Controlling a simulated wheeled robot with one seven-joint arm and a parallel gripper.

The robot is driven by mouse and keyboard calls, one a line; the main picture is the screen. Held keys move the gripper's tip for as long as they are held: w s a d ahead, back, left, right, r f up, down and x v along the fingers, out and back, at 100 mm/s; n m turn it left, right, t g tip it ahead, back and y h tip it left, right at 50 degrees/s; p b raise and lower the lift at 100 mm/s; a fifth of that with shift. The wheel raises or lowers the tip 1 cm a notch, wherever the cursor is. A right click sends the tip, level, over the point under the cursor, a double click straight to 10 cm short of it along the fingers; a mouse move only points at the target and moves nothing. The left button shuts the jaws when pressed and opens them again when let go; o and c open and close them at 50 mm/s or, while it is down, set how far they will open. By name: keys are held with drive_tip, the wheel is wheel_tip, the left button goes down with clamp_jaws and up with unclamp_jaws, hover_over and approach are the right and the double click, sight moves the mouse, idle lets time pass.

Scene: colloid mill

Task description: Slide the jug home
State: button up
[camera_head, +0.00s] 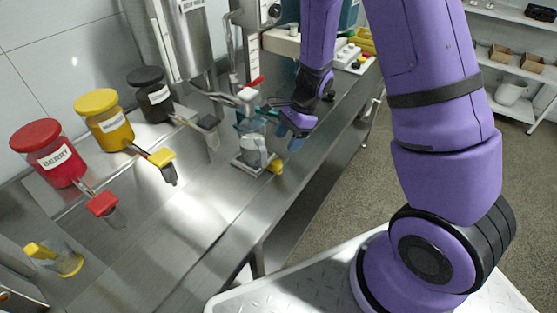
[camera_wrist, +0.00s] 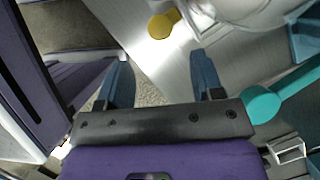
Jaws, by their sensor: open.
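A clear jug (camera_head: 254,150) stands upright on a small light carriage (camera_head: 243,163) below the mill's outlet in the head view. A yellow knob (camera_head: 275,167) sticks out at the carriage's front right and also shows at the top of the wrist view (camera_wrist: 162,25). A pale, see-through shape, likely the jug (camera_wrist: 235,8), is cut off at the wrist view's top. My gripper (camera_head: 287,132) is beside the jug, on its right, above the bench's front edge. Its two blue fingers are apart with nothing between them in the wrist view (camera_wrist: 161,75).
Jars with red (camera_head: 48,152), yellow (camera_head: 104,118) and black (camera_head: 150,92) lids stand along the wall at left. A teal handle (camera_wrist: 265,104) is close to my right finger in the wrist view. The bench's near strip (camera_head: 222,225) is clear.

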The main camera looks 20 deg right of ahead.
sight(277, 162)
drive_tip(key=x, duration=0.8)
drive_tip(key=shift+f, duration=0.1)
